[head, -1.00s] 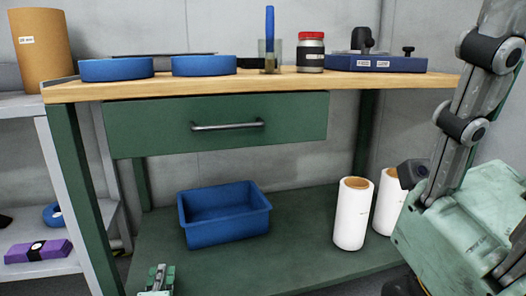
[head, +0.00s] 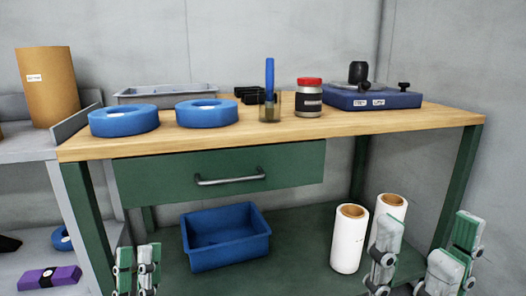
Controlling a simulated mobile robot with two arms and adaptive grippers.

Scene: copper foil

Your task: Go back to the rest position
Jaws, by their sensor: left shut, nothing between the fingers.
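My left gripper (head: 137,258) shows at the lower left of the head view, pointing up, with its fingers close together and nothing between them. It appears in front of the workbench's left end and is apart from the things there. My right gripper (head: 427,235) shows at the lower right, with its fingers spread wide apart and nothing seen between them. Its left finger overlaps the white rolls in the picture. The lower parts of both grippers are cut off by the bottom edge.
The workbench (head: 300,133) holds two blue rings (head: 124,121), a grey tray (head: 165,96), a blue stick in a glass, a red-lidded jar (head: 308,98) and a blue device (head: 372,99). A blue bin (head: 226,238) and two white rolls (head: 348,240) stand on the lower shelf.

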